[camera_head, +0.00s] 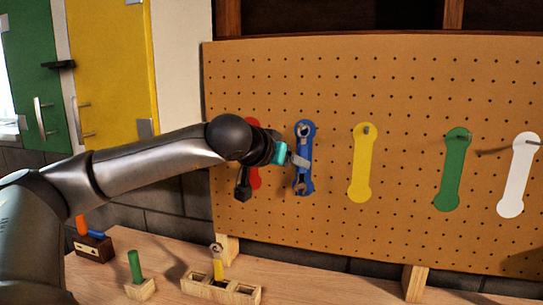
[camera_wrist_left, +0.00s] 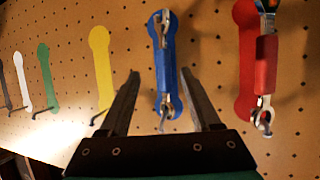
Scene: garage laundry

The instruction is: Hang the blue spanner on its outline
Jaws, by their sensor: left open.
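The blue spanner (camera_head: 304,131) hangs upright over the blue outline (camera_head: 311,182) on the pegboard, its upper ring at the hook. The wrist view is turned over, so the spanner (camera_wrist_left: 165,70) shows there with its hook end low, lying along the blue outline (camera_wrist_left: 153,28). My left gripper (camera_head: 301,161) is in front of the blue outline. In the wrist view its open fingers (camera_wrist_left: 160,73) stand on either side of the spanner, with gaps showing. The gripper hides part of the spanner in the head view. My right gripper is out of view.
A red spanner (camera_wrist_left: 266,65) hangs on the red outline (camera_wrist_left: 244,18). Yellow (camera_head: 362,165), green (camera_head: 453,172) and white (camera_head: 517,178) outlines have bare hooks. On the bench below stand a wooden rack (camera_head: 241,294) with a yellow-handled tool (camera_head: 218,268) and a green-handled tool (camera_head: 135,264) in a block.

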